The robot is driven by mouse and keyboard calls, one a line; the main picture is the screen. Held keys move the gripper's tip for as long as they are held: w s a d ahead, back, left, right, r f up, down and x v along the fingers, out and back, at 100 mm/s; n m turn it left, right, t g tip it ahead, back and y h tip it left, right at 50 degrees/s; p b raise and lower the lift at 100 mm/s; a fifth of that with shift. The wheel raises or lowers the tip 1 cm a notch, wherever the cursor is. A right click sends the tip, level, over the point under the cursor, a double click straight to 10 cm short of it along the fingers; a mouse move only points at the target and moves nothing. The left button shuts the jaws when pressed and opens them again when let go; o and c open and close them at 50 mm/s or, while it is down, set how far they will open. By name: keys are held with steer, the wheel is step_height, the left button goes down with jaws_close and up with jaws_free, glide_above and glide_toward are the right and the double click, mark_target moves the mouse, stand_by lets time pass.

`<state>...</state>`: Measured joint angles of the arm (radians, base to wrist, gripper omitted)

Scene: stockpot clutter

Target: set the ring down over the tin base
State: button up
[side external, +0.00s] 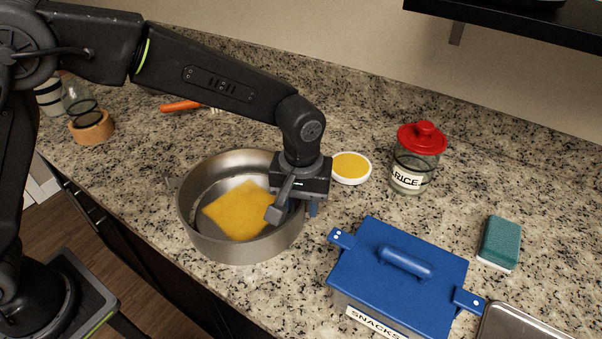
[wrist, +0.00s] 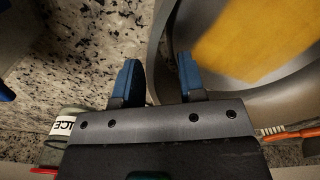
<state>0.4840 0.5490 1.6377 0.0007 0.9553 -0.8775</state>
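A round grey metal wall (side external: 226,244), which I take for the ring, stands on the speckled counter; it also shows in the wrist view (wrist: 158,45). A grey floor, perhaps the tin base, shows inside it around a yellow cloth (side external: 237,209). I cannot tell whether floor and wall are one piece. My gripper (side external: 296,208) is at the right side of the wall, pointing down. In the wrist view its blue fingers (wrist: 160,78) are apart, one outside the wall and one inside, with a gap between them. My gripper hides part of the right rim.
A blue-lidded snacks box (side external: 385,277) stands close on the right. Behind are a white dish with a yellow top (side external: 351,168) and a red-lidded rice jar (side external: 414,165). A teal sponge (side external: 499,243) lies farther right. An orange-handled tool (side external: 182,105) lies behind the metal wall.

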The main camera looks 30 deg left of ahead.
step_height(320, 180, up, 11)
steer(key=s+a+r+m+t, duration=0.1)
steer(key=s+a+r, duration=0.2)
steer(key=a, duration=0.3)
steer(key=s+a+r+m+t, duration=0.1)
steer(key=s+a+r+t, duration=0.1)
steer(key=s+a+r, duration=0.3)
steer(key=s+a+f+m+t, duration=0.2)
steer(key=s+a+f, duration=0.2)
steer(key=s+a, duration=0.6)
steer(key=shift+s+a+m+t, duration=0.15)
steer(key=shift+s+m+t, duration=0.15)
steer(key=shift+s, duration=0.15)
steer(key=shift+f, duration=0.1)
steer(key=shift+c, duration=0.2)
